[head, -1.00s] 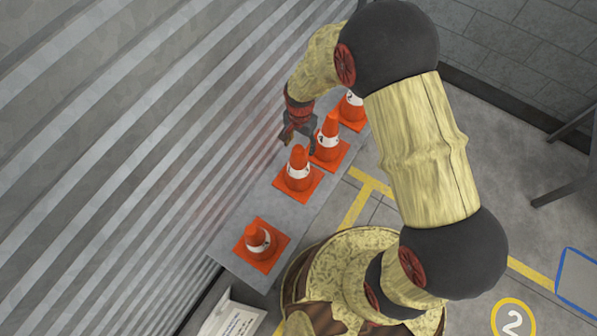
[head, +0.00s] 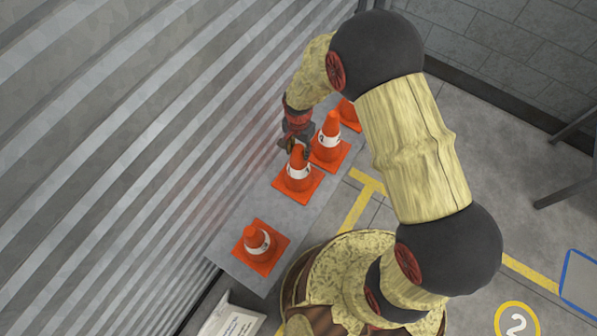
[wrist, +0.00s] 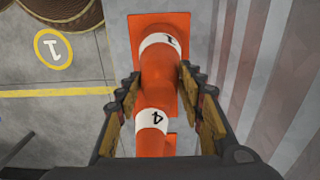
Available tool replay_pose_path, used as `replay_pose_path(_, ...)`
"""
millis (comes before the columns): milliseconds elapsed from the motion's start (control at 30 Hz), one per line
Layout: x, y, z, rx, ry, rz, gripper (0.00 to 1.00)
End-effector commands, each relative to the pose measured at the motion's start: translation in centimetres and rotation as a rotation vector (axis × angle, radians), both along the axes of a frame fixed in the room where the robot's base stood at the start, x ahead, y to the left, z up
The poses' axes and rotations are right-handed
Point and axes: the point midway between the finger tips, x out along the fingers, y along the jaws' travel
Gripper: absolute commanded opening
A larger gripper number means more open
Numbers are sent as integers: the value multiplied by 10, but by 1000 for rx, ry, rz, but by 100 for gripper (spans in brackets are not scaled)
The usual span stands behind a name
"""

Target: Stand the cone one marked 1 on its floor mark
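The cone marked 1 (head: 298,181) is orange with a white band and stands upright on a grey shelf (head: 284,213). It also shows in the wrist view (wrist: 164,50), its tip toward me. My gripper (head: 296,146) is at the cone's top. In the wrist view my gripper (wrist: 160,84) is open, one finger on each side of the cone's upper part, with a small gap showing on the left. A yellow ringed floor mark 1 (wrist: 53,48) lies on the floor at the upper left of the wrist view.
A separate cone (head: 260,246) stands at the shelf's near end. A corrugated wall (head: 130,130) runs along the shelf.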

Motion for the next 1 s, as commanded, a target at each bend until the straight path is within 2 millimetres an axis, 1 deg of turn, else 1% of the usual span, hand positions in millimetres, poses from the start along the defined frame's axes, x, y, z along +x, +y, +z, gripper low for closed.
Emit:
replay_pose_path(67,0,0,0,0,0,0,32)
replay_pose_path(600,0,0,0,0,0,0,1)
replay_pose_path(1000,0,0,0,0,0,0,0)
